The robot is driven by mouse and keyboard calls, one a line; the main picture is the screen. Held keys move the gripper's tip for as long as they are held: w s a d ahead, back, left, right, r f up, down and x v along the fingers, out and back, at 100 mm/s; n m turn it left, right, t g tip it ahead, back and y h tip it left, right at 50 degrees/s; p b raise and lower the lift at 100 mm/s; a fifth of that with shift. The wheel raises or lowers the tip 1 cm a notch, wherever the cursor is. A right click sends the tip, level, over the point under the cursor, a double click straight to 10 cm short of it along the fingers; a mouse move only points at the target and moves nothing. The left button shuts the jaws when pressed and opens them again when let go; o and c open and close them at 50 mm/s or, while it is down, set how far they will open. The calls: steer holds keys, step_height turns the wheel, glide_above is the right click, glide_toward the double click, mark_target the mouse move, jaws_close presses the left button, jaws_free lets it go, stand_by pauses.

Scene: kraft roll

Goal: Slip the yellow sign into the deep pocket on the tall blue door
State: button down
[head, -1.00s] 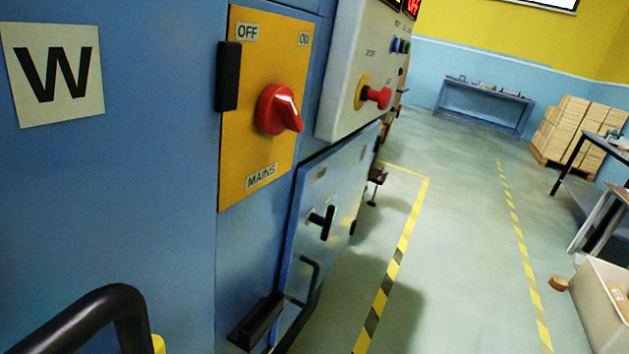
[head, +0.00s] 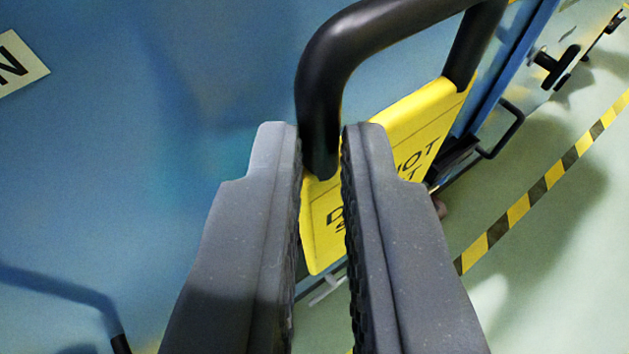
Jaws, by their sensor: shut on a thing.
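The yellow sign (head: 325,232) hangs tilted ahead of my gripper (head: 322,145). Its black lettering is partly covered; "NOT" shows. A thick black tubular handle (head: 375,30) arches from its upper edge. My gripper is shut on the near leg of this handle, and its fingers hide the sign's middle. A broad blue panel (head: 180,150), seemingly the tall blue door, fills the left behind the sign. A dark box-like part (head: 455,160) shows just past the sign's right edge, mostly hidden; I cannot tell whether it is the pocket.
A white label (head: 18,65) with part of a black letter is cut off at the left edge. Yellow-black floor tape (head: 545,185) crosses the open green floor.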

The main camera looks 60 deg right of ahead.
steer(key=shift+w+d+f, duration=0.1)
steer(key=shift+w+d, duration=0.35)
steer(key=shift+w, duration=0.3)
steer(key=shift+w+d, duration=0.5)
steer(key=shift+w, duration=0.2)
steer(key=shift+w+d+f, duration=0.1)
steer(key=shift+w+d, duration=0.35)
steer(key=shift+w, duration=0.3)
step_height(320, 180, down, 13)
steer(key=b, duration=1.2)
steer(key=shift+r, duration=0.15)
steer(key=shift+w+f, duration=0.1)
steer(key=shift+f, duration=0.35)
steer(key=c, duration=1.4)
jaws_free()
steer(key=shift+c, duration=0.2)
